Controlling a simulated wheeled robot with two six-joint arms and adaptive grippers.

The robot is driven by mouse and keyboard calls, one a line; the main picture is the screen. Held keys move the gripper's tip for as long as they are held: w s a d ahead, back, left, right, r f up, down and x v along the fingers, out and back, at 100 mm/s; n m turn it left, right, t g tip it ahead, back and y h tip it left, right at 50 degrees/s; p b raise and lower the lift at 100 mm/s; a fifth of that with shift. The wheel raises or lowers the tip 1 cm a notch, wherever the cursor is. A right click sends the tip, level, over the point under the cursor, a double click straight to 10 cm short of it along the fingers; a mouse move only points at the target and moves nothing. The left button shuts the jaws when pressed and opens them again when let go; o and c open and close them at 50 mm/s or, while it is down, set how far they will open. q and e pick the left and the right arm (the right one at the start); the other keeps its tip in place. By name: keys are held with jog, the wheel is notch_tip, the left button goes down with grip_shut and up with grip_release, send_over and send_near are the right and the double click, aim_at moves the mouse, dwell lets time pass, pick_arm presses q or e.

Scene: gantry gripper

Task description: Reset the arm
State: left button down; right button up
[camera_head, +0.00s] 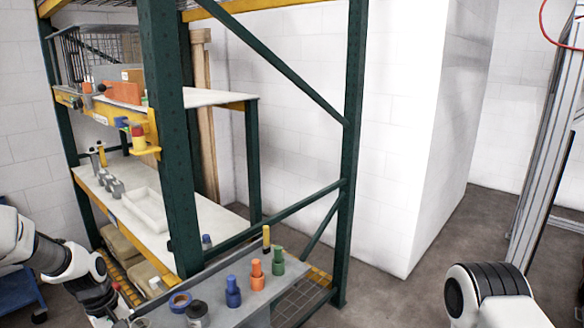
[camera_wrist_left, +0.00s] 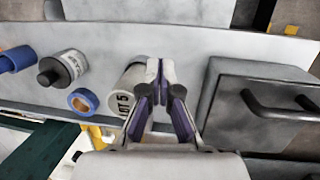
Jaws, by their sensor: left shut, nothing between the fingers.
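My left gripper (camera_wrist_left: 160,78) is in the middle of the left wrist view. Its fingers are together at the tips with nothing between them.
The narrow grey shelf (camera_head: 270,287) holds blue (camera_head: 233,292), orange (camera_head: 257,275) and green (camera_head: 278,262) bottles, a blue tape roll (camera_head: 180,302) and a dark canister (camera_head: 196,312). A green rack post (camera_head: 168,130) stands nearby.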

pick_arm(q)
jog(key=s+d+f+m+g+b, duration=0.1)
jog(key=s+d+f+b, duration=0.2)
jog(key=s+f, duration=0.4)
jog(key=s+d+f+m+g+y+b, duration=0.1)
jog(key=s+d+f+g+b, duration=0.15)
jog(key=s+f, duration=0.55)
jog(key=s+d+f+m+g+b, duration=0.1)
jog(key=s+d+f+b, duration=0.25)
jog(key=f, duration=0.65)
jog(key=s+d+f+m+y+b, duration=0.15)
jog(key=s+f, duration=0.25)
jog(key=s, duration=0.4)
jog(key=s+d+f+m+h+b, duration=0.1)
jog(key=s+d+f+m+b, duration=0.15)
jog(key=s, duration=0.55)
jog(key=w+t, duration=0.1)
jog(key=w+m+t, duration=0.1)
jog(key=t, duration=0.1)
jog(key=w+m+t+p, duration=0.1)
jog(key=w, duration=0.1)
jog(key=shift+a+r+t+y, duration=0.25)
jog(key=shift+a+y, duration=0.1)
jog(key=shift+a, duration=0.05)
jog(key=shift+s, duration=0.1)
